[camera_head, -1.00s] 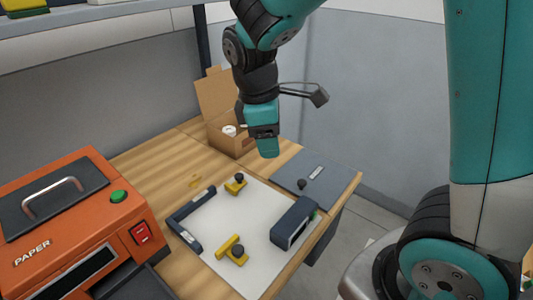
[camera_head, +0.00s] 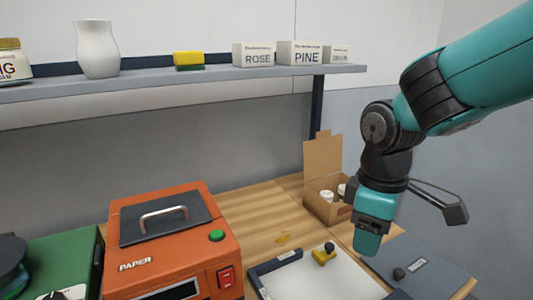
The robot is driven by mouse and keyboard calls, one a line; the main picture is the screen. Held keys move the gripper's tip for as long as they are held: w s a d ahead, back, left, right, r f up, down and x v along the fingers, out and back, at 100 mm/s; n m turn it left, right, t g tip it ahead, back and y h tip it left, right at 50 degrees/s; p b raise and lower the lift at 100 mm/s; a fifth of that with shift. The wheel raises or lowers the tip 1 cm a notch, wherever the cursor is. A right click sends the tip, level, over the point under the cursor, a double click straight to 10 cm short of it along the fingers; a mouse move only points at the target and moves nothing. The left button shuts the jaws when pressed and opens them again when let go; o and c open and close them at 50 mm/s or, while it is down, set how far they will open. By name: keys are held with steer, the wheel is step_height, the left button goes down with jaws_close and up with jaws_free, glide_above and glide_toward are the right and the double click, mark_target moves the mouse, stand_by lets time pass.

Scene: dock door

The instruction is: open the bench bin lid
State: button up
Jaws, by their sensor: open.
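A flat blue-grey lid (camera_head: 428,265) with a dark round knob (camera_head: 399,274) and a small pale label lies at the right end of the wooden bench, in the lower right of the head view. It looks flat and closed. My gripper (camera_head: 366,245) points down just left of the lid's far left corner in the picture, and seems to be above the bench. It is open, seen side-on, with nothing visible in it. The gap between its fingers is hidden.
An open cardboard box (camera_head: 324,205) with white items stands behind my gripper. A white board (camera_head: 325,278) with a yellow clamp (camera_head: 324,254) lies left of the lid. An orange PAPER machine (camera_head: 185,240) stands further left. A shelf (camera_head: 200,78) runs above.

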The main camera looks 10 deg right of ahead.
steer(key=s+a+r+m+y, duration=0.35)
steer(key=s+a, duration=0.35)
steer(key=s, duration=0.5)
steer(key=m+h+p, duration=0.3)
steer(key=m+h, duration=0.1)
steer(key=m, duration=0.3)
glide_above(400, 271)
step_height(400, 271, down, 3)
steer(key=shift+y, duration=0.25)
step_height(400, 271, down, 18)
steer(key=shift+r+p, duration=0.1)
steer(key=shift+p, duration=0.3)
jaws_close()
